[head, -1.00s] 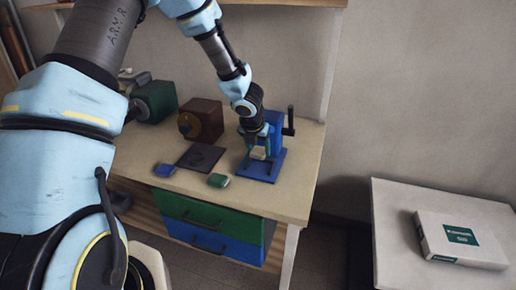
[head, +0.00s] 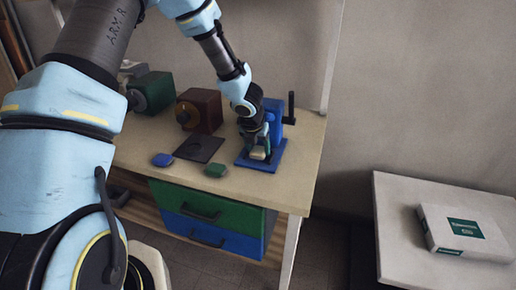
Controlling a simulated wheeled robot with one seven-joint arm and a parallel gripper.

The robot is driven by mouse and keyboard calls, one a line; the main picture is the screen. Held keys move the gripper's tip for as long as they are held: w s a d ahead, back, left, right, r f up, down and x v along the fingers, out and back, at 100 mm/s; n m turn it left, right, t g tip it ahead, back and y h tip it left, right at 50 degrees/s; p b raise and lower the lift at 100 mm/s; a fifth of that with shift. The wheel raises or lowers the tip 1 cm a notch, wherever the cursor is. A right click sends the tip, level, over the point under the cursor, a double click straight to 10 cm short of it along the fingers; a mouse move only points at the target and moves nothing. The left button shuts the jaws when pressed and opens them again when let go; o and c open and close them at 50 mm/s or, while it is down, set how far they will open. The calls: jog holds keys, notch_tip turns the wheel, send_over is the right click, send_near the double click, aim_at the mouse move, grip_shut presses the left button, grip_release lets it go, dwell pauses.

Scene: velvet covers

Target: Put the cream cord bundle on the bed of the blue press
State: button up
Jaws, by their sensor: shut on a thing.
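The blue press (head: 277,121) stands at the right end of the workbench, with a dark crank handle on its right side. Its flat blue bed (head: 268,165) reaches out toward the front. My gripper (head: 258,151) points down over the bed and is shut on the cream cord bundle (head: 258,154). The bundle is at or just above the bed; I cannot tell whether it touches. The fingers and wrist hide part of the bundle and of the press front.
On the workbench (head: 290,178) are a brown machine (head: 205,114), a green machine (head: 154,92), a dark plate (head: 199,148), a blue pad (head: 162,160) and a green pad (head: 215,171). Green and blue drawers (head: 205,205) sit below. A white side table (head: 395,215) at right holds a box (head: 465,233).

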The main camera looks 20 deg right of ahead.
jog(key=shift+f+b, duration=0.45)
jog(key=shift+f, duration=0.1)
jog(key=o, duration=1.5)
jog(key=p+v, duration=0.3)
jog(key=v, duration=0.8)
jog(key=shift+w, duration=0.1)
